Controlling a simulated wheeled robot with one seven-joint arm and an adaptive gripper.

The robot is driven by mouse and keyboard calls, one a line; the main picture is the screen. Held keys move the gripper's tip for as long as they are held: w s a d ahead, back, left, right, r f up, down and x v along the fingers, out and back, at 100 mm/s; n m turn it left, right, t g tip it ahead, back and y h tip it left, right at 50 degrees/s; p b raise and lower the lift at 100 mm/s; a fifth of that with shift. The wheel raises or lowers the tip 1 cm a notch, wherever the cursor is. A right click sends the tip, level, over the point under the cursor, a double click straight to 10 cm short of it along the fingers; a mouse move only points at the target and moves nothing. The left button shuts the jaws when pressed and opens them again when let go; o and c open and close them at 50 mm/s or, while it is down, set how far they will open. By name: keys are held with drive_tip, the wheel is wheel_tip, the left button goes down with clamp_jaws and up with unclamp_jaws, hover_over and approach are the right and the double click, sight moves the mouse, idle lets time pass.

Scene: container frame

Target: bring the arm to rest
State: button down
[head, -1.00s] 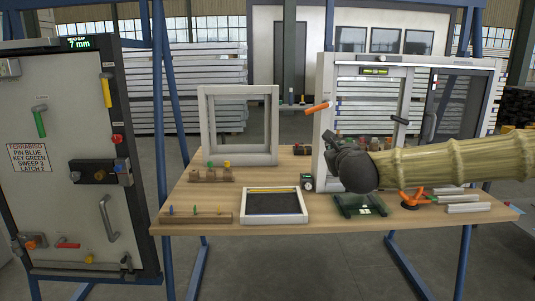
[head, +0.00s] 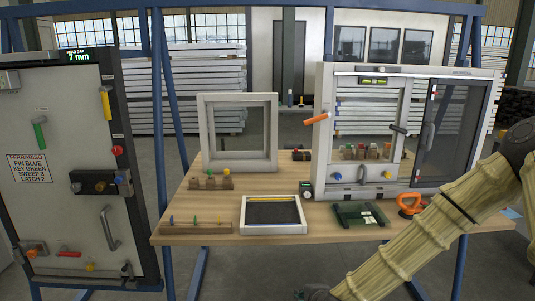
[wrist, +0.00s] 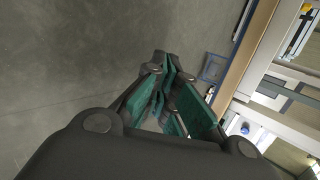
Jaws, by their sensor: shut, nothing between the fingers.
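My arm (head: 440,225) in its beige ribbed sleeve bends at a dark elbow at the right edge of the head view and slopes down to the lower left, in front of the workbench. In the wrist view my gripper (wrist: 168,75) shows dark fingers with teal pads, shut and empty, over bare grey floor.
A door panel (head: 60,220) stands at left. The workbench edge shows right of the gripper in the wrist view.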

drive_tip(key=s+d+f+n+g+p, duration=0.25)
drive_tip(key=s+f+n, duration=0.25)
drive_tip(key=s+f, duration=0.6)
drive_tip(key=s+d+f+n+g+p, duration=0.1)
drive_tip(key=s+d+f+n+g, duration=0.1)
drive_tip(key=s, duration=0.7)
drive_tip(key=s+d+f+n+g+h+p, duration=0.1)
drive_tip(key=s+d+n, duration=0.3)
drive_tip(key=s, duration=0.5)
drive_tip(key=s+d+f+n+g+h+p, duration=0.1)
drive_tip(key=s+d+f+n+g, duration=0.2)
drive_tip(key=s, duration=0.7)
drive_tip(key=f+n+g, duration=0.1)
drive_tip(key=n, duration=0.1)
drive_tip(key=shift+d+n, duration=0.2)
drive_tip(key=shift+n, duration=0.2)
